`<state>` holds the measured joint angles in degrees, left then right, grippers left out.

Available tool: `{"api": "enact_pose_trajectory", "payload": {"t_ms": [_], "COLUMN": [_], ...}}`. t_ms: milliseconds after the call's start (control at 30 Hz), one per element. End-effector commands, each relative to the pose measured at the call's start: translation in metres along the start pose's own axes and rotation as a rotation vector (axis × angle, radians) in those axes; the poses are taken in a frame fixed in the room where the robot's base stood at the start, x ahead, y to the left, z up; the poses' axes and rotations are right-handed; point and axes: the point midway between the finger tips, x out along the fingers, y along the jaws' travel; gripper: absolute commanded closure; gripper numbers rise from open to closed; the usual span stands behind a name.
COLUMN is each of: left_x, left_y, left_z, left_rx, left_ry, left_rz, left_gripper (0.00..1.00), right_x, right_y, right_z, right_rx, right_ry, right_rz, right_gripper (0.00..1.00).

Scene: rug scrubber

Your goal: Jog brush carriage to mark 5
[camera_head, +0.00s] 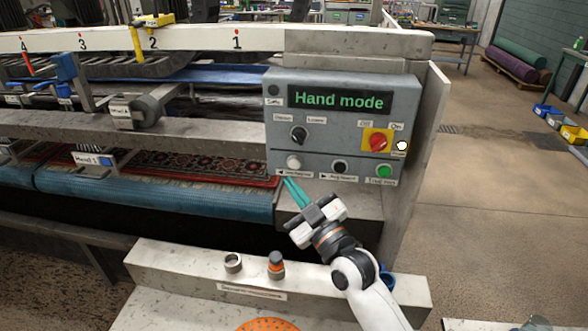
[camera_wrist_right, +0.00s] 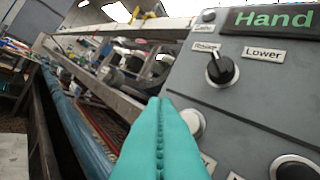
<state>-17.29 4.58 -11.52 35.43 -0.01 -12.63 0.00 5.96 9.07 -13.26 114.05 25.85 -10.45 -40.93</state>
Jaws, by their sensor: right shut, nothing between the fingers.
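The grey control panel (camera_head: 345,115) stands ahead with its display (camera_head: 338,100) reading "Hand mode". Low on it are a white button (camera_head: 293,162), a black button (camera_head: 340,167) and a green button (camera_head: 384,171). The rail (camera_head: 190,40) carries marks 4 to 1; mark 5 is out of view. A yellow pointer bracket (camera_head: 137,42) stands just left of mark 2. My right gripper (camera_head: 292,184) is shut and empty, its teal fingertips just below the white button. In the right wrist view the fingers (camera_wrist_right: 161,105) partly cover the white button (camera_wrist_right: 193,122). My left gripper is out of view.
A patterned rug (camera_head: 150,166) lies in the machine above a blue roller (camera_head: 150,200). A red rotary switch (camera_head: 377,141) on yellow is at the panel's right. A ledge (camera_head: 190,270) with an orange-topped button (camera_head: 276,262) lies below. Open floor (camera_head: 490,190) is at right.

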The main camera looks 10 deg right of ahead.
Motion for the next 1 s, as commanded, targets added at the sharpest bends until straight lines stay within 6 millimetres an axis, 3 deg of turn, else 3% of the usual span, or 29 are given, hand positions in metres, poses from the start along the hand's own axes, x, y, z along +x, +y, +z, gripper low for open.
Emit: {"api": "enact_pose_trajectory", "payload": {"t_ms": [333, 1000], "left_x": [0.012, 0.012], "left_y": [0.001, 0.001], "left_z": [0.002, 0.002], "left_rx": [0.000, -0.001], "left_ry": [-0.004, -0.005], "left_rz": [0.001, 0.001], "left_gripper": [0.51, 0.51], "right_x": [0.024, 0.026], "right_y": [-0.017, -0.019], "right_z": [-0.018, -0.019], "right_rx": [0.000, 0.001], "right_ry": [0.000, 0.001], "right_rz": [0.000, 0.000], "right_gripper": [1.00, 1.00]}}
